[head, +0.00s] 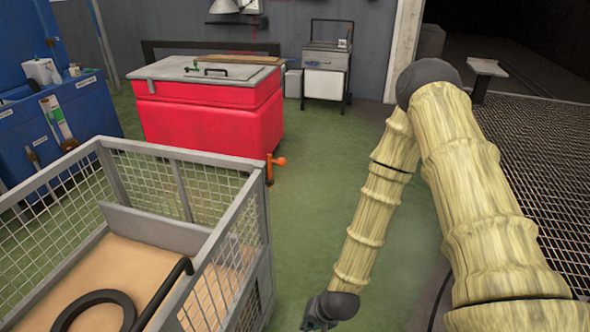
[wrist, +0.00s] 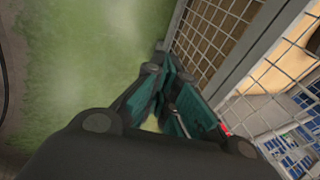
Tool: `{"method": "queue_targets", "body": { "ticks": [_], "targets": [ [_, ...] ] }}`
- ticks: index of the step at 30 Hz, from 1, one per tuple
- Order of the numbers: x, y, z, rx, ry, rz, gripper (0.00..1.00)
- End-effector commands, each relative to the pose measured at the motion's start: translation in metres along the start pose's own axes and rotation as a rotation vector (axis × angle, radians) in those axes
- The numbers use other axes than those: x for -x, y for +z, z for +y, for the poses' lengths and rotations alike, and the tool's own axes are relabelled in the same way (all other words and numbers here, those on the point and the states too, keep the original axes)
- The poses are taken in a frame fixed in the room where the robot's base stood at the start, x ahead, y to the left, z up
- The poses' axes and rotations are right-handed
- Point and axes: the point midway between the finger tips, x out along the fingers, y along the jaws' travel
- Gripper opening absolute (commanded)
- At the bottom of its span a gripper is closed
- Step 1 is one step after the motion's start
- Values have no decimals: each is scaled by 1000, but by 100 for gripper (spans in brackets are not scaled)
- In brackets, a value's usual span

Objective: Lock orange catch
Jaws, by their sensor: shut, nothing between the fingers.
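The orange catch (head: 276,161) is a small orange handle on a dark stem at the far right corner of the grey mesh cart (head: 262,240). I cannot tell from here whether it is locked. My gripper (head: 318,322) is low at the bottom edge of the head view, right of the cart and nearer than the catch, clearly apart from it. In the wrist view my gripper (wrist: 168,62) has its dark and teal fingers together and empty, beside the cart's mesh side (wrist: 215,35). The catch is not visible in the wrist view.
The cart holds a black ring (head: 98,296) and a dark bent bar (head: 165,292) on its tan floor. A red chest (head: 215,122) stands behind the cart, with a blue cabinet (head: 75,115) at left. Green floor right of the cart is clear. Metal grating (head: 545,150) lies at right.

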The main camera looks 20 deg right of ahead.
Motion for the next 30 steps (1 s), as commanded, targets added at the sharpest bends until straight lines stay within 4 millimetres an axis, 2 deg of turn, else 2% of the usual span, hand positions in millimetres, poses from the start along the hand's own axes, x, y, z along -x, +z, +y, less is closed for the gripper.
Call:
{"method": "queue_targets", "body": {
  "ticks": [1, 8, 15, 21, 24, 27, 30],
  "targets": [
    [-2, -21, -14, -59, -40, 27, 0],
    [16, -111, -74, -309, -216, 116, 0],
    [61, -211, -123, -563, -421, 187, 0],
    [118, -293, -148, -764, -603, 225, 0],
    [146, -326, -154, -845, -683, 233, 0],
    [169, -350, -156, -907, -745, 238, 0],
    [185, -366, -156, -947, -786, 240, 0]
  ]
}}
